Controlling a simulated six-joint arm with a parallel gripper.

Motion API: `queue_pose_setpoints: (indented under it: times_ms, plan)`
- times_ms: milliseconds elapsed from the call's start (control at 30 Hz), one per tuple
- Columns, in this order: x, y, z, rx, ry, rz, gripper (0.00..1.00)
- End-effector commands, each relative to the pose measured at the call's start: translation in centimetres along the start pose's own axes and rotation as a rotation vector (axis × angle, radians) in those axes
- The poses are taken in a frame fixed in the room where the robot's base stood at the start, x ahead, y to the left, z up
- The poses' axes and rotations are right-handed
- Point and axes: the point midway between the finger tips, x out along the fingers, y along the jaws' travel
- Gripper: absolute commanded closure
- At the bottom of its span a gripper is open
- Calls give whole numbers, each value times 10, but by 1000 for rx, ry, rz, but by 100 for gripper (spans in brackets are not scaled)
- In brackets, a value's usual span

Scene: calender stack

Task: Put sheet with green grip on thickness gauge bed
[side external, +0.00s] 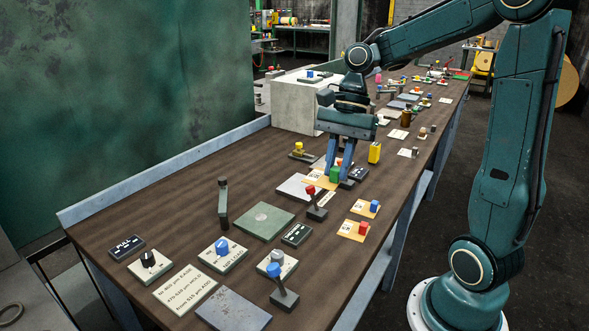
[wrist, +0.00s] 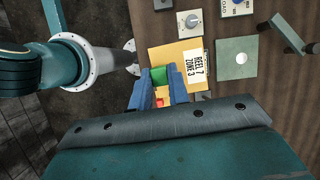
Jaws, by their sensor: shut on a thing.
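The sheet with the green grip is a yellow-orange card (side external: 313,182) with a white label, which reads "REEL 7 ZONE 3" in the wrist view (wrist: 166,54). My gripper (side external: 335,174) points down and is shut on its green grip (side external: 335,172); the blue fingers (wrist: 159,86) stand on either side of it. The sheet is over or near a grey plate; its height is unclear. A flat green-grey plate with a pale round spot, apparently the thickness gauge bed (side external: 264,221), is bare, left of and nearer than my gripper. It also shows in the wrist view (wrist: 235,69).
An upright dark post (side external: 223,205) stands beside the bed. A red-knobbed lever (side external: 312,197) stands between bed and gripper. Sheets with blue (side external: 365,208) and red (side external: 354,230) grips lie at right. Knob boxes (side external: 222,254) stand in front. A grey block (side external: 305,100) rises behind.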

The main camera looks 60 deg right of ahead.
Motion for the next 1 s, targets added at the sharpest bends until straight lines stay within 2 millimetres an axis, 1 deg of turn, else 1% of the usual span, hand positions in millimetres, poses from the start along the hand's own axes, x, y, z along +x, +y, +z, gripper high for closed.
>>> queue_pose_setpoints:
  times_ms: [167,400,700,900,1000]
  plan:
    - [-8,-29,-5,7,-3,-5,100]
    - [-19,-76,-11,24,-5,-14,100]
    - [-22,-130,-16,43,-4,-19,100]
    - [-20,-159,-18,54,-1,-21,100]
    - [-19,-168,-19,58,0,-22,100]
